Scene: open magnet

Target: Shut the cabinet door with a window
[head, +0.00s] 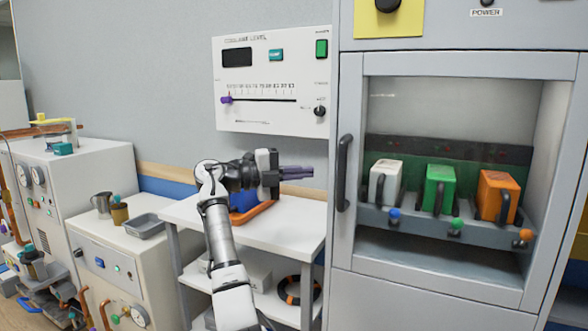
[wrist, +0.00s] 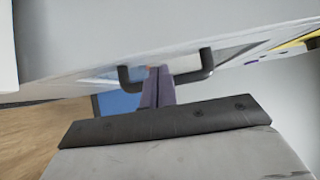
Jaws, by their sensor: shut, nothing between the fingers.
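The cabinet door (head: 346,240) is a grey frame around a clear window, at the right of the head view. Its black upright handle (head: 343,172) is on the left side. I cannot tell whether the door sits flush or slightly ajar. My gripper (head: 312,172) is left of the handle, its dark purple fingers together, empty and pointing right towards it. In the wrist view the fingers (wrist: 158,72) overlap the black handle (wrist: 190,78) in the picture. Whether they touch it is unclear.
Behind the window are white (head: 386,178), green (head: 440,188) and orange (head: 497,194) blocks. A white control panel (head: 273,110) hangs on the wall above. Machines (head: 95,175) fill the left.

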